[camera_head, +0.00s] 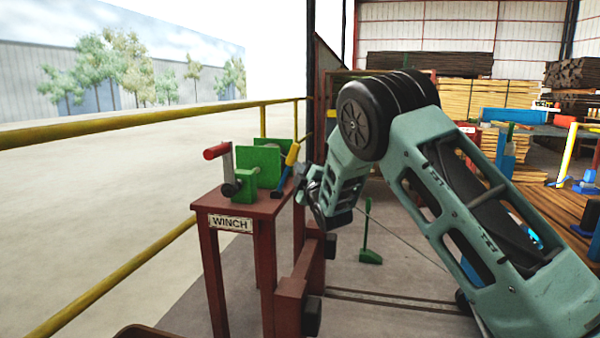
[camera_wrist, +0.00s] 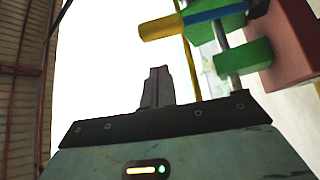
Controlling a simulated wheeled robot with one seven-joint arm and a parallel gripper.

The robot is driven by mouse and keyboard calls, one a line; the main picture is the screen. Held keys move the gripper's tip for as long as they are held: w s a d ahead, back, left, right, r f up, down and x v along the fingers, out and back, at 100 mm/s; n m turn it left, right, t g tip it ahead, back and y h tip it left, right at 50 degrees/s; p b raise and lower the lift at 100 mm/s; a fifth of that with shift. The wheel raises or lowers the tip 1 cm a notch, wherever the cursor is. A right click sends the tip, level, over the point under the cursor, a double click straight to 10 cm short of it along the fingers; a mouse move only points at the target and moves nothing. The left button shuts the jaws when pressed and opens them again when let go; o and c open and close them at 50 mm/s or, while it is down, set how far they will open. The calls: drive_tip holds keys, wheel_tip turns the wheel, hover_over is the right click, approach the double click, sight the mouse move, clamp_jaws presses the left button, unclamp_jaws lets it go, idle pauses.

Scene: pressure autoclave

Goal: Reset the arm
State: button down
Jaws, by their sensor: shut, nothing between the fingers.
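My arm (camera_head: 440,165) reaches in from the right in the head view, bends at a high elbow and comes down beside the winch table. My gripper (camera_wrist: 157,86) shows in the wrist view with its dark fingers together and nothing between them. In the head view its end is small and dark beside the winch lever. The green winch (camera_head: 262,168) stands on a red table (camera_head: 250,205) marked WINCH. It has a red-handled crank (camera_head: 216,152) and a blue lever with a yellow grip (camera_head: 292,155). In the wrist view the yellow grip (camera_wrist: 160,28) is apart from the fingers.
A yellow railing (camera_head: 170,118) runs along the left side. A green pedal-like lever (camera_head: 369,240) stands on the floor behind my arm. Stacked timber (camera_head: 485,98) and a blue bin (camera_head: 513,115) are at the back right.

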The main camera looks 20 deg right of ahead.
idle(0.3)
drive_tip(key=s+a+f+m+g+y, duration=0.2)
drive_tip(key=s+a+f+m+g, duration=0.3)
drive_tip(key=s+a, duration=0.6)
drive_tip(key=s+a+f+m+g+y, duration=0.1)
drive_tip(key=s+a+f+g+y, duration=0.15)
drive_tip(key=s+a+g, duration=0.9)
drive_tip(key=s+d+f+g+h, duration=0.2)
drive_tip(key=s, duration=1.4)
drive_tip(key=s+d+f+g+h, duration=0.1)
drive_tip(key=s+d+g+h, duration=0.15)
drive_tip(key=s, duration=1.45)
wheel_tip(320, 180, up, 26)
drive_tip(key=p, duration=2.6)
drive_tip(key=shift+w+m+y, duration=0.3)
drive_tip(key=shift+f, duration=0.1)
